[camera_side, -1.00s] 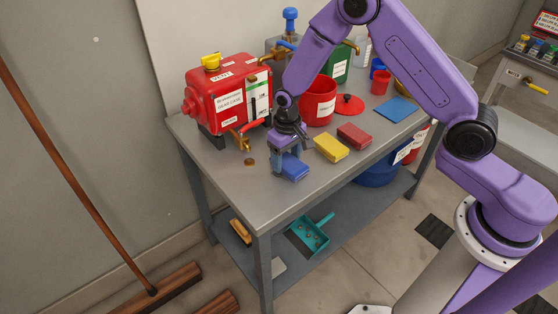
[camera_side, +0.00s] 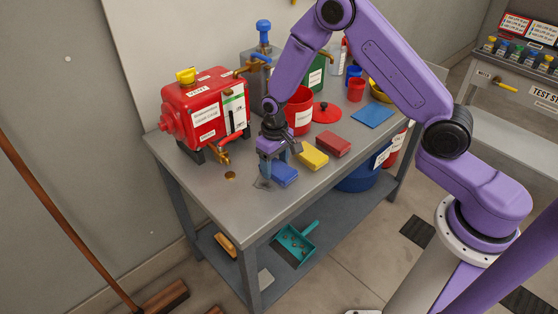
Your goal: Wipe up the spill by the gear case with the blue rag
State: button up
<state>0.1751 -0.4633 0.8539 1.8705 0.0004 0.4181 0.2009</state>
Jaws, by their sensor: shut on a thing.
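The blue rag (camera_side: 285,175) is a small folded block low over the bench top, right of the red gear case. My gripper (camera_side: 273,164) points down and is shut on the rag. I cannot tell whether the rag touches the bench. The red gear case (camera_side: 204,108) stands at the bench's left end, with a brass tap with a red handle on its front. A small brown spill (camera_side: 230,176) lies on the bench below the tap, left of my gripper. A faint grey mark (camera_side: 263,184) shows just left of the rag.
A yellow block (camera_side: 313,156) and a red block (camera_side: 333,144) lie right of the rag. A red bucket (camera_side: 299,112), a red lid (camera_side: 326,112) and a blue sheet (camera_side: 372,114) are behind. The bench's front left is clear.

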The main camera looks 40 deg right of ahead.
aim_at(253, 188)
jog(key=shift+a, duration=4.25)
notch_tip(253, 188, up, 8)
jog(key=shift+d, duration=0.15)
jog(key=shift+r, duration=0.1)
